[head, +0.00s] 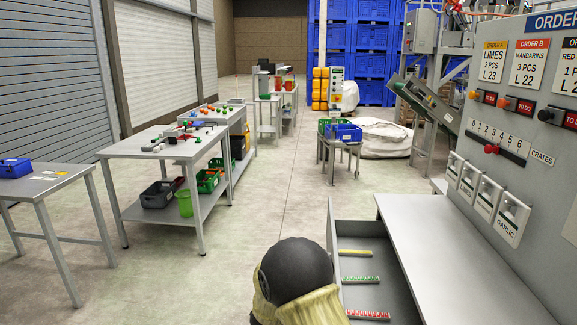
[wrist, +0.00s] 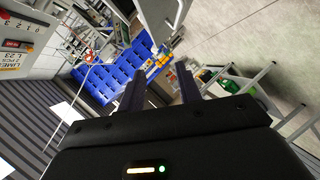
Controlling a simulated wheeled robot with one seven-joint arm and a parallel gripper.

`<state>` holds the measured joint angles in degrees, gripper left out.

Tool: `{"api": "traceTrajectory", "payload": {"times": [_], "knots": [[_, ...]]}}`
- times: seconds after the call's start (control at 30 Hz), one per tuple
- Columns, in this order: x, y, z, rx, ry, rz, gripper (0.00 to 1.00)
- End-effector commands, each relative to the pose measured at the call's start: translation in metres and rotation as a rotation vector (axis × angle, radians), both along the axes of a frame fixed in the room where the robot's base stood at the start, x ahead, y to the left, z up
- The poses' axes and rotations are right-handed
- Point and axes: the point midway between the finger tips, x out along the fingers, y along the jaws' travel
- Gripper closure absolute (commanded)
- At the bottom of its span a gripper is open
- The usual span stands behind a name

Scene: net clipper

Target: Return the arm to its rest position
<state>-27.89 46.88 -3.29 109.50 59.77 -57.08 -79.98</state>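My gripper (wrist: 159,72) shows in the wrist view with its two dark fingers apart and nothing between them. The wrist view is tilted, with the floor, blue crates and table legs beyond the fingers. In the head view, part of my arm (head: 296,275), a dark round joint and a tan sleeve, stands at the bottom middle. My gripper itself is not seen in the head view.
An open drawer (head: 352,225) holding yellow, green and red strips lies right beside my arm in the picture. A grey counter (head: 440,250) and order panel (head: 500,110) stand at the right. Tables (head: 130,145) stand left; the middle floor (head: 250,215) is clear.

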Motion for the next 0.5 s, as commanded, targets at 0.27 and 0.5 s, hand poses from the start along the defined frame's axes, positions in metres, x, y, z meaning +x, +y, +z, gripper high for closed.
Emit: {"api": "traceTrajectory", "payload": {"times": [0.27,0.5], "knots": [[-0.044,-0.023,0.031,0.473,0.164,0.089,0.66],[-0.134,-0.055,0.042,0.761,0.404,-0.001,0.66]]}}
